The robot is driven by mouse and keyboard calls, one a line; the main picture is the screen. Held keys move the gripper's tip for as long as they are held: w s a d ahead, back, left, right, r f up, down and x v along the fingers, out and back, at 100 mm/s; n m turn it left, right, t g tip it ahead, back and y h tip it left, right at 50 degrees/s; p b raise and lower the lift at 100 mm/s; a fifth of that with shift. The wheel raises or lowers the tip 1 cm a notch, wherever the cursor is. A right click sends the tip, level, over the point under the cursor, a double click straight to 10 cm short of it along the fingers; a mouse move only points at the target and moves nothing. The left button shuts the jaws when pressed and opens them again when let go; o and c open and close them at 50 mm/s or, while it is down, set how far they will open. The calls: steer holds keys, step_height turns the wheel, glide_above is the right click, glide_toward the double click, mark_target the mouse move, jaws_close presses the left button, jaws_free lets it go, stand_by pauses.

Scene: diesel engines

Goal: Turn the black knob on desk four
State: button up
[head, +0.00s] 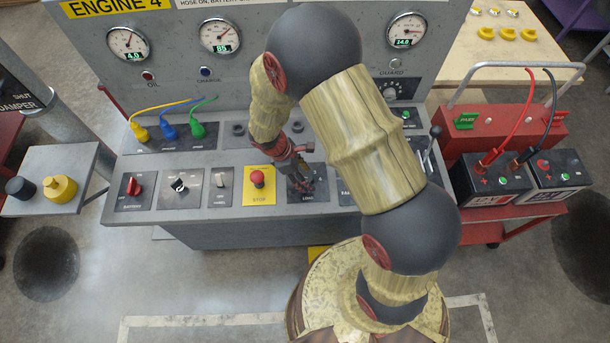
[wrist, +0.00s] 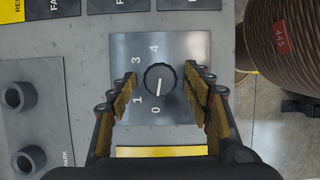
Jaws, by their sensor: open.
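The black knob (wrist: 160,79) is round, with a white pointer line toward the bottom of the wrist view, near the 0 on its grey plate (wrist: 125,48). The numbers 1, 3 and 4 also show on the plate. My gripper (wrist: 161,82) is open, with one finger on each side of the knob and a visible gap to each. In the head view my gripper (head: 302,176) is over the LOAD plate (head: 308,197) on the desk under the ENGINE 4 sign (head: 115,5). The knob there is largely hidden by my gripper.
Yellow, blue and green plugs (head: 168,130) stand behind. A red cart (head: 505,127) with batteries is at right. A ribbed brown cylinder (wrist: 279,35) shows in the wrist view.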

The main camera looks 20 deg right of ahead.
steer(key=v, duration=1.2)
steer(key=shift+m, duration=0.3)
